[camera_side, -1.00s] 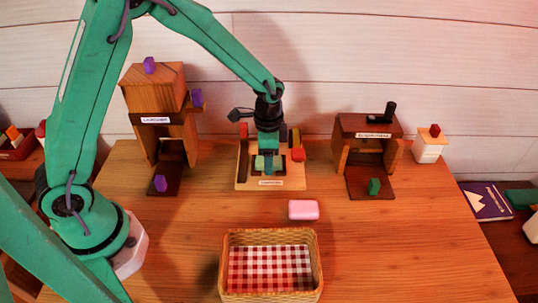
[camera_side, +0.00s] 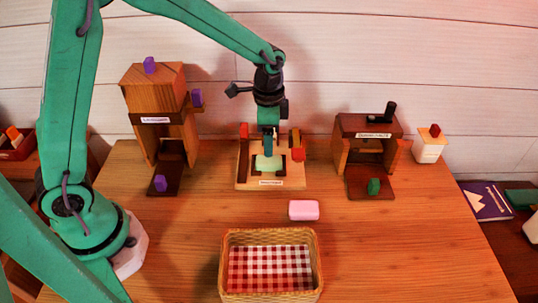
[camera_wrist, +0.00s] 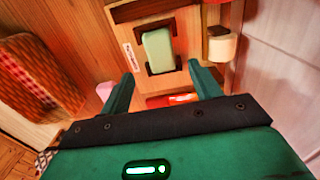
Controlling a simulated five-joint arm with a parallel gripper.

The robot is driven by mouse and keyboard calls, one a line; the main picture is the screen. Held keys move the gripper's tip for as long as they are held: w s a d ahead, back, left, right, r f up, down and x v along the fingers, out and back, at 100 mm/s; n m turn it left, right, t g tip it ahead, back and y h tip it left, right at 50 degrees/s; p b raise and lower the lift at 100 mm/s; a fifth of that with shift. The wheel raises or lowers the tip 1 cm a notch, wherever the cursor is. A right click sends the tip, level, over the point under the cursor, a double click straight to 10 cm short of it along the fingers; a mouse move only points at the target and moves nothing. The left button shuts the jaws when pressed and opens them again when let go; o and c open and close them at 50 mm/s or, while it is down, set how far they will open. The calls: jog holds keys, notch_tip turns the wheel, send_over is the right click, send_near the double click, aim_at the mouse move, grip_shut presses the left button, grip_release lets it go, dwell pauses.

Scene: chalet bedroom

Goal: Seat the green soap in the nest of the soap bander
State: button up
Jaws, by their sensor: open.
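The pale green soap (camera_side: 268,163) lies in the soap bander (camera_side: 243,182), between dark corner brackets on its light wooden base. In the wrist view the soap (camera_wrist: 158,50) lies flat, lengthwise between the two dark brackets, and looks to be within the nest. My gripper (camera_side: 268,142) is above the bander and apart from the soap. In the wrist view my gripper (camera_wrist: 161,72) is open, with nothing between its two green fingers.
A pink soap (camera_side: 304,210) lies in front of the bander, behind a wicker basket (camera_side: 226,265) with a checked lining. Wooden stands with labels are left (camera_side: 160,100) and right (camera_side: 366,124). The table right of the basket is clear.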

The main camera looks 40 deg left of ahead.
notch_tip(320, 180, up, 6)
jog(key=shift+f, duration=0.25)
jog(key=shift+r, duration=0.1)
dwell(0.5)
jog(key=s+a+r+n+t, duration=0.2)
jog(key=s+a+r+n, duration=0.1)
jog(key=s, duration=0.7)
jog(key=s+a+r+n+t, duration=0.3)
jog(key=s+r+n, duration=0.3)
jog(key=s, duration=0.4)
jog(key=shift+a+r+t, duration=0.3)
jog(key=shift+a+r, duration=0.1)
jog(key=shift+a, duration=0.15)
